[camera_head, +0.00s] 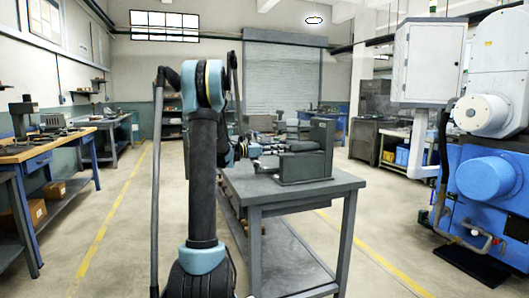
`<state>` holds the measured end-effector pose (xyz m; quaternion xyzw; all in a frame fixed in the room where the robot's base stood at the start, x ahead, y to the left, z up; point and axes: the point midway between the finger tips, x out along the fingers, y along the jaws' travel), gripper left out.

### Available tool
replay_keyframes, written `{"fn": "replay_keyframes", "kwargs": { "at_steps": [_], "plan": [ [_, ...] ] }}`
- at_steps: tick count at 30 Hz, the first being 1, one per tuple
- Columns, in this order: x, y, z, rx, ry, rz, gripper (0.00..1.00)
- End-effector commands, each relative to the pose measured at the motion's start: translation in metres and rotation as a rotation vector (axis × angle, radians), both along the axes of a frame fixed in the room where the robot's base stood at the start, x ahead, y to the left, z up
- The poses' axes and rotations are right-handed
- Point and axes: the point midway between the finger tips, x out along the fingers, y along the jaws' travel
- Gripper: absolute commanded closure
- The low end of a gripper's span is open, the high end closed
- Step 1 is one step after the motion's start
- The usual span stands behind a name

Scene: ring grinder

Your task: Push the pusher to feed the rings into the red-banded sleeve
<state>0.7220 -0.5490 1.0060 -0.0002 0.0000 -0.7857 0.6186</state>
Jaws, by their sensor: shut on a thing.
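The ring grinder (306,166) stands on the grey table (290,190), with a tall grey upright plate at its right end and dark cylindrical parts along its middle. My gripper (263,150) is small in view, at the grinder's left end, partly behind my own arm. It is shut on what appears to be the pusher, at the left end of the grinder's rods. The pusher's outline merges with the gripper and cannot be told apart clearly. I cannot make out the red-banded sleeve or the rings at this size.
A large blue and white machine (490,190) stands at the right. A wooden-topped workbench (50,145) stands at the left. The floor between the workbench and the grey table is clear, with yellow lines. The tabletop in front of the grinder is bare.

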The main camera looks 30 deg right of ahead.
Motion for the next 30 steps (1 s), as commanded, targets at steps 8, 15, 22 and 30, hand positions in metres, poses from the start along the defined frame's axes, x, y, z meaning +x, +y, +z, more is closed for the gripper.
{"fn": "replay_keyframes", "kwargs": {
  "at_steps": [8, 15, 22, 30],
  "plan": [
    [0.009, 0.016, 0.001, -0.002, 0.001, 0.011, 0.91],
    [0.012, 0.029, 0.001, -0.001, 0.001, 0.011, 0.91],
    [0.015, 0.041, 0.000, -0.001, 0.001, 0.010, 0.91],
    [0.018, 0.056, 0.000, -0.001, 0.000, 0.010, 0.91]
  ]
}}
